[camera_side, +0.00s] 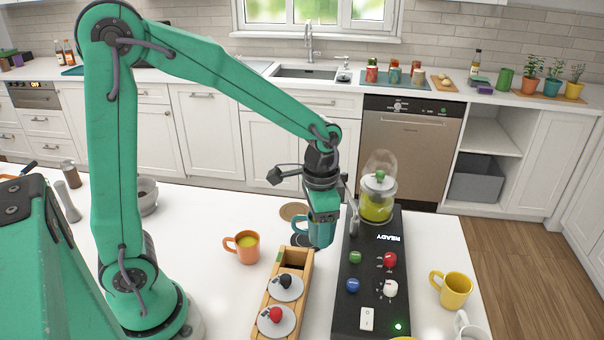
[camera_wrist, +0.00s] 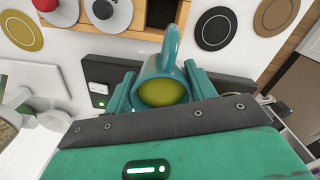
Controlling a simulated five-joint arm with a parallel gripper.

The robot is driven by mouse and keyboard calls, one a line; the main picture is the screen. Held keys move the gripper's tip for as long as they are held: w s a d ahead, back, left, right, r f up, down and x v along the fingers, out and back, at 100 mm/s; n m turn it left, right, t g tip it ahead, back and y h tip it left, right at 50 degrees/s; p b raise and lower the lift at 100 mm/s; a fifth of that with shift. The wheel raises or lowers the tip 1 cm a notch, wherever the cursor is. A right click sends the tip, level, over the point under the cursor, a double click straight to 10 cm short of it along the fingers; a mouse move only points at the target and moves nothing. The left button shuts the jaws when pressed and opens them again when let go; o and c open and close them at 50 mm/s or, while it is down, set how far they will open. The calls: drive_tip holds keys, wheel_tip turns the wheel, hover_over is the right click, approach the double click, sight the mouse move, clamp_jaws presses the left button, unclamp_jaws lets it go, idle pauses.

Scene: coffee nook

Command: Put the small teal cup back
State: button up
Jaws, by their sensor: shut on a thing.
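The small teal cup (camera_side: 321,232) is held in my gripper (camera_side: 322,212), with its handle pointing left in the side view. In the wrist view the teal cup (camera_wrist: 170,62) sits between the two teal fingers of my gripper (camera_wrist: 160,95), and yellow-green liquid shows inside it. The cup looks upright, near the far end of the wooden rack (camera_side: 266,291). A dark round coaster (camera_wrist: 215,28) lies beside the cup in the wrist view. In the side view it is mostly hidden behind the cup. I cannot tell the cup's exact height above the table.
A tan coaster (camera_side: 293,211) lies behind. The black machine (camera_side: 372,270), with a glass dome (camera_side: 379,190), stands close on the right. An orange cup (camera_side: 244,246) with liquid is left of the rack. A yellow cup (camera_side: 455,290) and white cup (camera_side: 468,328) stand right of the machine.

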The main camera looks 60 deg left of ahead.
drive_tip(key=shift+a, duration=0.1)
idle(0.3)
drive_tip(key=s+a, duration=0.4)
drive_tip(key=a, duration=0.3)
drive_tip(key=shift+s+a+f, duration=0.15)
drive_tip(key=shift+s+a, duration=0.05)
drive_tip(key=shift+s, duration=0.05)
drive_tip(key=shift+a, duration=0.1)
drive_tip(key=a+f, duration=0.2)
drive_tip(key=a, duration=0.1)
drive_tip(key=a+f, duration=0.2)
drive_tip(key=a, duration=0.2)
drive_tip(key=w+a+f, duration=0.1)
drive_tip(key=a+f, duration=0.2)
drive_tip(key=a, duration=0.1)
drive_tip(key=shift+w+a, duration=0.1)
drive_tip(key=shift+a, duration=0.1)
drive_tip(key=shift+f, duration=2)
drive_tip(key=o, duration=1.2)
drive_tip(key=shift+f, duration=0.15)
